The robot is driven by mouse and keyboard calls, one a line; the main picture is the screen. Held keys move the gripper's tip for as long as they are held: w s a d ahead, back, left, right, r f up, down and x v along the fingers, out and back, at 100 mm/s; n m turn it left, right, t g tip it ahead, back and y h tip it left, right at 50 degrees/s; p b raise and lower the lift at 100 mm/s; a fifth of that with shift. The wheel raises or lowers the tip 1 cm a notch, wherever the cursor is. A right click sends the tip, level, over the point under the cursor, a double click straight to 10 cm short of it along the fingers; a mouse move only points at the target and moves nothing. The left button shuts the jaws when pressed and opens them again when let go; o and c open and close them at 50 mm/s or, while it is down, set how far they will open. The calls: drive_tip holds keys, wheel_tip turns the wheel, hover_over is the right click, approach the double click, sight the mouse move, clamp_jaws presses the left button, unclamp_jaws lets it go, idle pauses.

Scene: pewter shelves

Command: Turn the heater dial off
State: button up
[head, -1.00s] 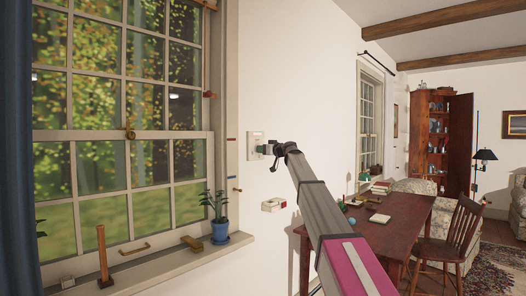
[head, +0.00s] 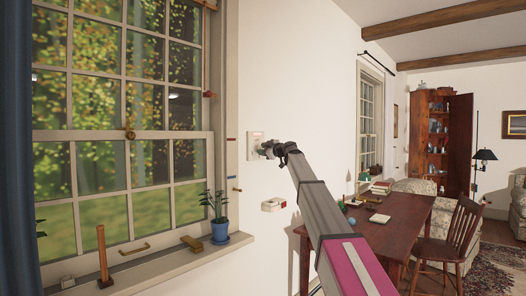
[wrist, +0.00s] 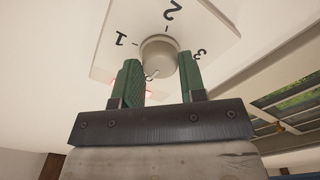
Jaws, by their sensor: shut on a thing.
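The heater dial (wrist: 159,48) is a round, pale knob on a white wall plate (wrist: 112,58) marked 1, 2 and 3 in the wrist view. My gripper (wrist: 160,66) has its two green pads on either side of the knob and is shut on it. A small dark mark shows on the knob's lower edge, on the side away from the 2; the label there is hidden by my fingers. In the head view my gripper (head: 266,150) is at the plate (head: 256,138) on the wall right of the window; the knob is hidden there.
A potted plant (head: 216,212) and a wooden block stand on the window sill (head: 150,264) to the left.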

drive_tip(key=shift+f+n, duration=0.15)
drive_tip(key=shift+n, duration=0.15)
drive_tip(key=o, duration=0.9)
drive_tip(key=shift+s+d, duration=0.1)
drive_tip(key=v, duration=1)
drive_tip(key=shift+s+d, duration=0.2)
drive_tip(key=shift+d, duration=0.05)
